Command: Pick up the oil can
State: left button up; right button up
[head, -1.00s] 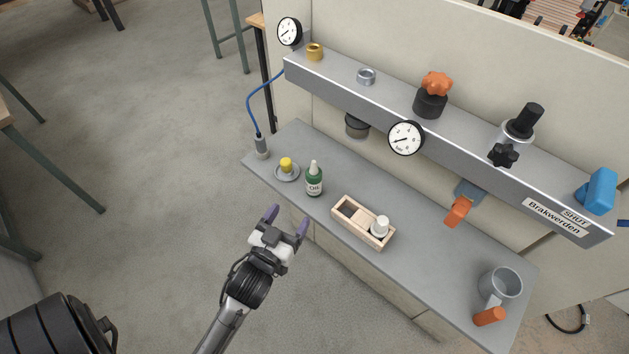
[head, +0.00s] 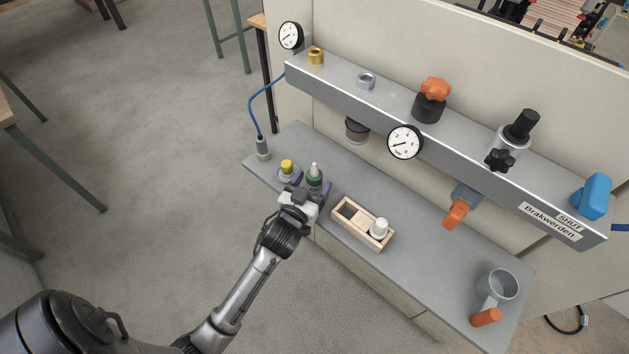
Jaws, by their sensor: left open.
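The oil can is a small green bottle (head: 314,176) with a pale nozzle. It stands upright on the grey shelf (head: 420,240), left of the wooden box. My left gripper (head: 311,186) is open, with one purple fingertip on each side of the bottle's body. The gripper's palm hides the bottle's lower part. I cannot tell whether the fingers touch it. My right gripper is not in view.
A small dish with a yellow-topped item (head: 287,166) stands close left of the gripper. A wooden box (head: 350,227) holding a white bottle (head: 379,227) is to the right. A steel beam (head: 455,155) with gauges and knobs overhangs the shelf behind.

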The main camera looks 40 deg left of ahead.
aim_at(312, 170)
pick_arm(q)
jog(key=shift+w+a, duration=0.2)
jog(key=shift+w, duration=0.5)
jog(key=c, duration=1.2)
jog(key=shift+s, duration=0.1)
jog(key=shift+s+r, duration=0.3)
jog(key=shift+r, duration=0.05)
notch_tip(312, 170, up, 6)
jog(key=shift+r+p, duration=0.15)
jog(key=shift+p, duration=0.15)
jog(key=shift+s+d+p, duration=0.1)
jog(key=shift+s+p, duration=0.55)
jog(key=shift+s, duration=8.95)
